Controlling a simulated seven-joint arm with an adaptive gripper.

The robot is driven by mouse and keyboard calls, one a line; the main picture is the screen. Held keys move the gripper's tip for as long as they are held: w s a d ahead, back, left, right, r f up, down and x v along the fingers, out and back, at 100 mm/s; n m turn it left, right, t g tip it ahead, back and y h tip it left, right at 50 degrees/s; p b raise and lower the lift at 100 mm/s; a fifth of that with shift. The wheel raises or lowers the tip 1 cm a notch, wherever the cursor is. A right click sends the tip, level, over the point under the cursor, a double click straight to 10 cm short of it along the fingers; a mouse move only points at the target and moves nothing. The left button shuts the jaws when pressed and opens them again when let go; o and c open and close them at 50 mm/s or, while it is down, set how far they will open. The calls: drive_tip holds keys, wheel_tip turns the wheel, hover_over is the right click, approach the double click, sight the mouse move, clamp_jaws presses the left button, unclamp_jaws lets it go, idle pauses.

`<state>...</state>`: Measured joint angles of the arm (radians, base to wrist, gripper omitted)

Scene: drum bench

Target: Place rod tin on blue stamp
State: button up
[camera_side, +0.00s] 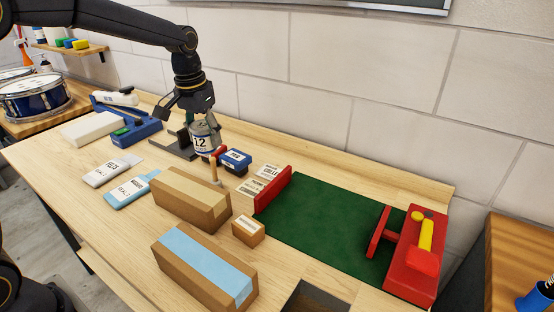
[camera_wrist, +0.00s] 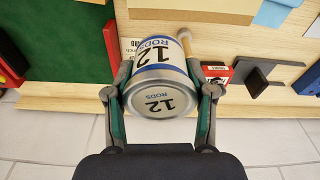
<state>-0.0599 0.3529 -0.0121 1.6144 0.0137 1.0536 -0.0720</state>
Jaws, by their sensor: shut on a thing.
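The rod tin, a silver can with a white and blue label reading 12, hangs in my gripper (camera_side: 200,121) above the bench. The tin (camera_side: 203,139) shows in the side view and fills the middle of the wrist view (camera_wrist: 158,75). In the wrist view my gripper's fingers (camera_wrist: 160,92) are shut on its two sides, and its lid faces the camera. The blue stamp, seemingly the small blue block with a white label (camera_side: 235,161), sits on the bench just right of and below the tin in the side view. In the wrist view I cannot see it; the tin likely hides it.
A red block (camera_wrist: 217,72) lies beside the tin, with a dark stand (camera_wrist: 258,78) beyond it. A wooden peg (camera_side: 213,169) rises near a cardboard box (camera_side: 190,198). Label cards (camera_side: 262,178) and a red barrier (camera_side: 273,191) border the green mat (camera_side: 325,218).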

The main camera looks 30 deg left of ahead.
drive_tip(key=shift+w+a+f+n, duration=0.1)
drive_tip(key=shift+w+a+n, duration=0.05)
drive_tip(key=shift+a, duration=0.45)
drive_tip(key=shift+w+a+f+n, duration=0.1)
drive_tip(key=shift+w+a+n, duration=0.05)
drive_tip(key=shift+a, duration=0.45)
drive_tip(key=w+f, duration=0.4)
drive_tip(key=w, duration=0.4)
hover_over(238, 161)
drive_tip(key=s, duration=0.1)
wheel_tip(238, 161, down, 5)
drive_tip(key=shift+s+d+f, duration=0.1)
drive_tip(key=shift+w+f, duration=0.2)
drive_tip(key=shift+f, duration=1.55)
drive_tip(key=shift+f, duration=0.2)
drive_tip(key=o, duration=1.3)
drive_tip(key=shift+r, duration=0.15)
